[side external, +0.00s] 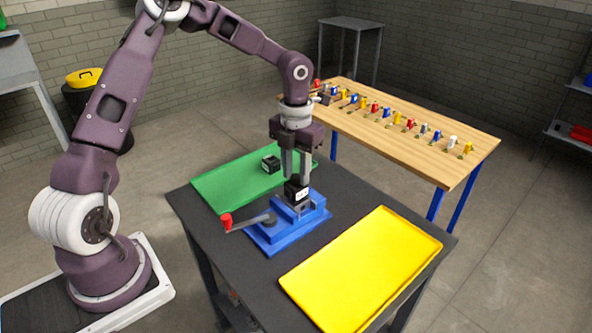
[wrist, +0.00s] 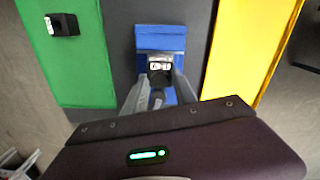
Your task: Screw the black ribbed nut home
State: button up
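A black block with a white label (side external: 296,190) sits upright in the blue fixture (side external: 262,238). In the wrist view the block (wrist: 160,66) shows between my fingertips, against the blue fixture (wrist: 160,38). My gripper (side external: 297,176) points straight down, with its grey fingers at the top of the block. My gripper (wrist: 159,82) has one finger on each side of a dark shape there. I cannot tell whether the fingers press on it. I cannot pick out any ribs, so I cannot tell which dark part is the nut.
A crank with a red knob (side external: 226,221) sticks out left from the fixture. A green tray (side external: 225,184) holds another black block (side external: 271,164). An empty yellow tray (side external: 362,270) lies at right. A wooden bench (side external: 440,165) with several coloured parts stands behind.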

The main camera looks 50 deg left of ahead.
jog(key=n, duration=0.8)
jog(key=shift+n, duration=0.7)
jog(key=n, duration=1)
jog(key=shift+n, duration=0.3)
